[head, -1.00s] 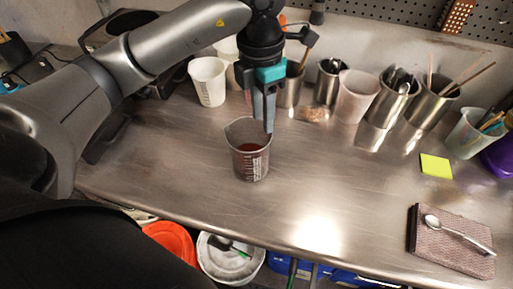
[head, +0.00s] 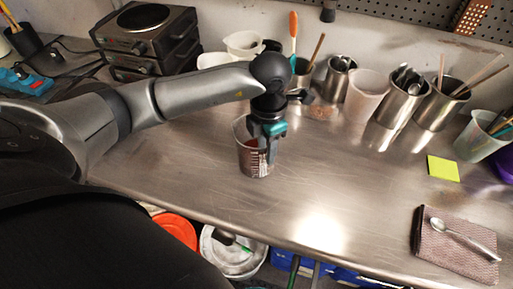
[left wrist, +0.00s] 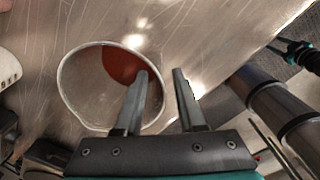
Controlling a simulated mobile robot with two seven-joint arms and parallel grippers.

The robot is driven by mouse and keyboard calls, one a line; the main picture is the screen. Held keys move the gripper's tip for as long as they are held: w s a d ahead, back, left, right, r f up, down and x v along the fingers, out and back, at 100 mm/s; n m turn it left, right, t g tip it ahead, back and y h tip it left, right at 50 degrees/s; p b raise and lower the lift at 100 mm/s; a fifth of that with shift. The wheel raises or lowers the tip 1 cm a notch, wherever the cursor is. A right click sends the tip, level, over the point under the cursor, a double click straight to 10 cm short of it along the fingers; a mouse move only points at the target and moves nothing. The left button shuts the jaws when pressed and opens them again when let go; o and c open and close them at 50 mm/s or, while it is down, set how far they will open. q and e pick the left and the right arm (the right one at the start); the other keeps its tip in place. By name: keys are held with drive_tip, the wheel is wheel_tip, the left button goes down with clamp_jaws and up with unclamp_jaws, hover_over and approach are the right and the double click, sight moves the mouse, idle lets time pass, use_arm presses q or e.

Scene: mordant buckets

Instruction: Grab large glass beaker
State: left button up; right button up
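The large beaker (head: 253,163) stands upright on the steel bench, with dark markings on its side and a reddish liquid inside. In the left wrist view, the beaker (left wrist: 82,95) is seen from above, with the liquid at one side. My left gripper (head: 266,148) points down at the beaker's right side. In the left wrist view, my left gripper (left wrist: 160,74) is open, with one finger over the beaker's inside and the other outside its rim. Whether either finger touches the wall is unclear. My right gripper is not clearly seen; a dark and teal part at the right may be it.
Metal cups with utensils and a white beaker (head: 366,96) stand along the back. White containers (head: 243,44) and stacked hot plates (head: 147,38) are behind my arm. A yellow note (head: 443,168) and a folded cloth (head: 440,250) with a spoon (head: 462,236) lie right. The bench's front middle is clear.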

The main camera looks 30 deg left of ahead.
use_arm(q)
wheel_tip(320, 180, down, 2)
drive_tip(key=shift+f, duration=0.15)
clamp_jaws()
idle(1.4)
